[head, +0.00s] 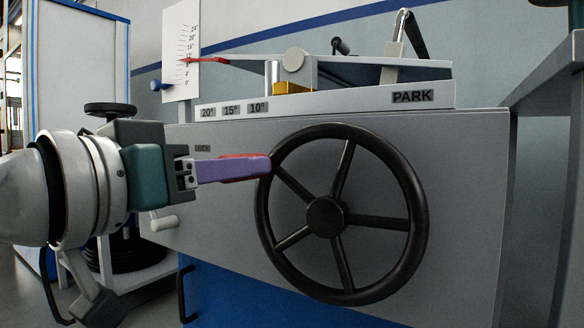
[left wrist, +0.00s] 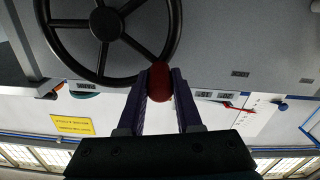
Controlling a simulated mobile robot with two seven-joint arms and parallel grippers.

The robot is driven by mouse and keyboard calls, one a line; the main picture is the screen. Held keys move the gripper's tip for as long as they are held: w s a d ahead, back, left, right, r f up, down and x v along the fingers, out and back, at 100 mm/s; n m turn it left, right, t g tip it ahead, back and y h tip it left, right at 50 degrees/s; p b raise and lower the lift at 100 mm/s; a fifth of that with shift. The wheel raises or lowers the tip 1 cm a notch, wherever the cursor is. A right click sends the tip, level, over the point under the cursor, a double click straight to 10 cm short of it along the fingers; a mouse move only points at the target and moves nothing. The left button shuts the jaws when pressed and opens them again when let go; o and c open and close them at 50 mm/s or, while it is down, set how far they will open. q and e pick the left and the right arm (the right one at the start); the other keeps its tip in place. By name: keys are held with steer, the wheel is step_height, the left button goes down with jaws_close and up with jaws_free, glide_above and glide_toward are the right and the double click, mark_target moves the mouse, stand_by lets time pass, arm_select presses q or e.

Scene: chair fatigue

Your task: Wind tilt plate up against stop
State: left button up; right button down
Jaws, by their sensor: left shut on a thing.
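A black spoked handwheel (head: 326,216) is on the front of the grey bench. My left gripper (head: 240,168), with purple fingers, is shut on a red handle (head: 228,181) at the wheel's upper left rim. In the left wrist view the red handle (left wrist: 159,82) sits between the fingertips, beside the wheel rim (left wrist: 140,65). The grey tilt plate (head: 385,61) lies nearly level above the bench top. A brass-coloured block (head: 293,87) is below it, under a grey round part (head: 293,59). I cannot tell whether plate and block touch. My right gripper is not in view.
A red pointer (head: 205,60) stands near the middle of a white scale (head: 181,50). A rail carries angle labels (head: 231,110) and a PARK label (head: 413,96). A light-coloured handle (head: 163,223) is below my gripper. A grey frame (head: 545,75) stands at right.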

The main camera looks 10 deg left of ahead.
arm_select(q)
jaws_close()
stand_by(0.9)
